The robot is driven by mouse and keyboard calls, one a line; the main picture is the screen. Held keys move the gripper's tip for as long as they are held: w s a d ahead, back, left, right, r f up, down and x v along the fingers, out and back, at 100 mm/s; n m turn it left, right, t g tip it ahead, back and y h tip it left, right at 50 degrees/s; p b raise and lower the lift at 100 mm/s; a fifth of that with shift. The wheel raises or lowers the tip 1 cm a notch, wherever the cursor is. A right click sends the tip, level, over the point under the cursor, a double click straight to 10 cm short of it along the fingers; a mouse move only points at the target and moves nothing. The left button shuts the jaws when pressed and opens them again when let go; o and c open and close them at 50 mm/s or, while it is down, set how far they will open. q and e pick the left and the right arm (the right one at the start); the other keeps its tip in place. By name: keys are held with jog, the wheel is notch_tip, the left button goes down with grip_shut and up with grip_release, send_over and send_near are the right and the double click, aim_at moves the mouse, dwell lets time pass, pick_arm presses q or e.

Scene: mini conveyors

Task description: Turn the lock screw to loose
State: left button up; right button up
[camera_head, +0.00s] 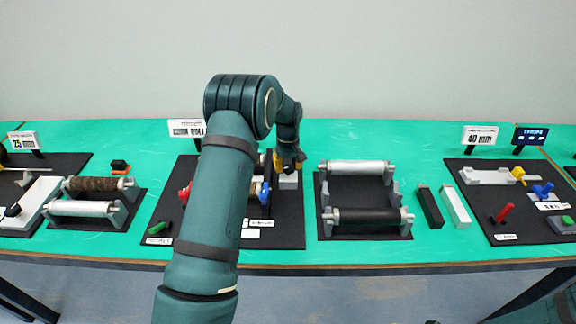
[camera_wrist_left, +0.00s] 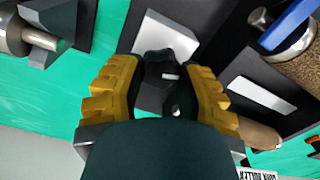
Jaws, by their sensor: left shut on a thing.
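My left gripper (camera_head: 289,166) reaches over the middle station and points down at a grey block (camera_head: 288,182). In the left wrist view its yellow fingers (camera_wrist_left: 165,88) are closed in on a black knob (camera_wrist_left: 160,64), which appears to be the lock screw. The knob sits at a pale grey block (camera_wrist_left: 170,38). The fingers and wrist hide part of the knob, and I cannot tell how far it is turned. My right gripper is not in view.
A blue lever (camera_wrist_left: 287,26) and a cork roller (camera_wrist_left: 305,68) are close beside the gripper. A red handle (camera_head: 184,193) is left of my arm. A rack with a silver roller (camera_head: 357,167) and a black roller (camera_head: 367,216) stands just right.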

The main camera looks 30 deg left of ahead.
aim_at(288, 166)
pick_arm(q)
jog(key=o, duration=1.2)
jog(key=shift+f, duration=0.1)
jog(key=shift+r, duration=0.2)
notch_tip(288, 166, up, 12)
jog(key=shift+f, duration=0.1)
